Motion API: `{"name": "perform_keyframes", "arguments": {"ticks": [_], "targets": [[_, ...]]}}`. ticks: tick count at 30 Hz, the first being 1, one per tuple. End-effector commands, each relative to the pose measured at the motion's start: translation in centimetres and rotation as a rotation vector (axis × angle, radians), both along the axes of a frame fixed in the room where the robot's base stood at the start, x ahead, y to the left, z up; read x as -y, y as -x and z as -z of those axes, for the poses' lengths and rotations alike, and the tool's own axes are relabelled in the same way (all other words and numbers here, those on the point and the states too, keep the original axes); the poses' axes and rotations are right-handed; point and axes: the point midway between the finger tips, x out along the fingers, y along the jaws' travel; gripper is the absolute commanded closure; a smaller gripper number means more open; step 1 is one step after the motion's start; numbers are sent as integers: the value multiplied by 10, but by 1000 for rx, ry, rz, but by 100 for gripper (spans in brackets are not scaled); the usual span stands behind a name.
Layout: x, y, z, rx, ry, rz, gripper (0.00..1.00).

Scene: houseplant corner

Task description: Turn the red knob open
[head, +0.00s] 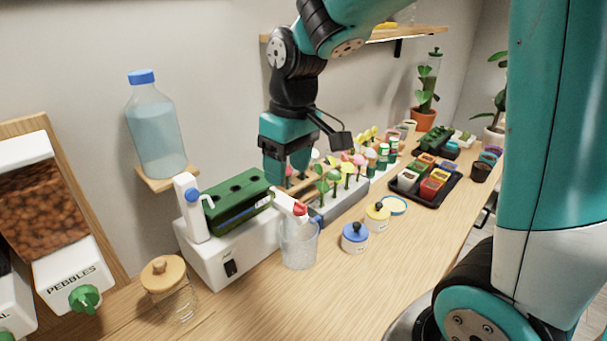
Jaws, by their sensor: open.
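A red knob (300,208) sits at the end of a white spout (288,202), just above a clear cup (299,244) on the table. My gripper (287,172) points down, above and slightly behind the knob in the picture. Its fingers are apart, with nothing seen between them. It does not appear to touch the knob. The fingertips overlap the plant rack area in this view, so their exact distance from the knob is hard to tell.
A white box (228,262) with a switch and a green tray (233,203) stands left of the cup. Flower picks (345,170) crowd the right. Blue-lidded (355,236) and yellow-lidded (377,216) jars stand nearby. A cork-lidded jar (170,290) is front left. The front table is clear.

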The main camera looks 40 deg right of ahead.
Motion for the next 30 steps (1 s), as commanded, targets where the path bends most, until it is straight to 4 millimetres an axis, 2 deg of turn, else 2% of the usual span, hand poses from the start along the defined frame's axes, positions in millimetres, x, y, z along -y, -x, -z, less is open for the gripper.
{"name": "perform_keyframes", "arguments": {"ticks": [1, 3, 6, 10, 14, 24, 30], "targets": [[20, -17, -21, -16, 28, 43, 42], [41, -33, -27, -31, 58, 84, 42], [60, -45, -28, -45, 84, 121, 42], [67, -49, -17, -52, 93, 133, 42], [67, -47, 5, -54, 92, 132, 42], [67, -47, 83, -54, 91, 132, 42], [67, -46, 122, -51, 90, 133, 42]]}}
